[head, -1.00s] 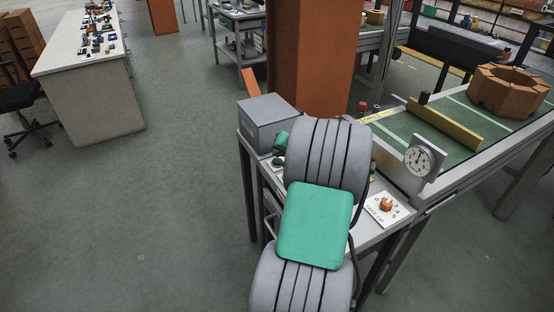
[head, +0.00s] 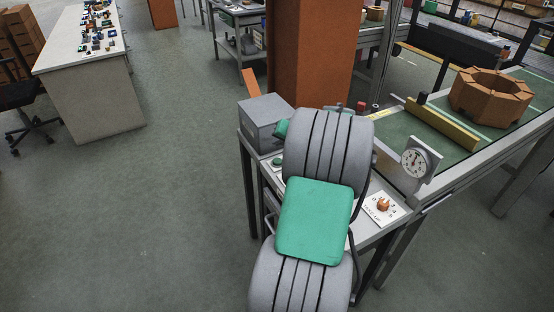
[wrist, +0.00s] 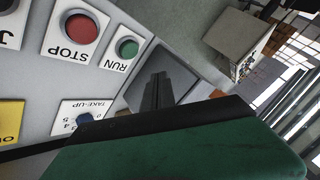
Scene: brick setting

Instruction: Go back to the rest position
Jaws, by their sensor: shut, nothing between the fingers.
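My arm stands in the middle of the head view, its grey links and green cover in front of the control table (head: 370,236). My gripper is hidden behind the arm there. In the wrist view its dark fingers (wrist: 157,92) are together, with nothing between them, in front of the control panel (wrist: 25,75). A red STOP button (wrist: 81,29) and a green RUN button (wrist: 127,48) show upside down on the panel. The fingers look apart from both buttons, to their lower right in the picture.
A grey box (head: 266,124) stands at the table's back left, before an orange pillar (head: 306,60). A dial gauge (head: 415,163) and an orange knob (head: 383,204) lie right of my arm. A brick ring (head: 491,97) rests on the green conveyor (head: 438,140).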

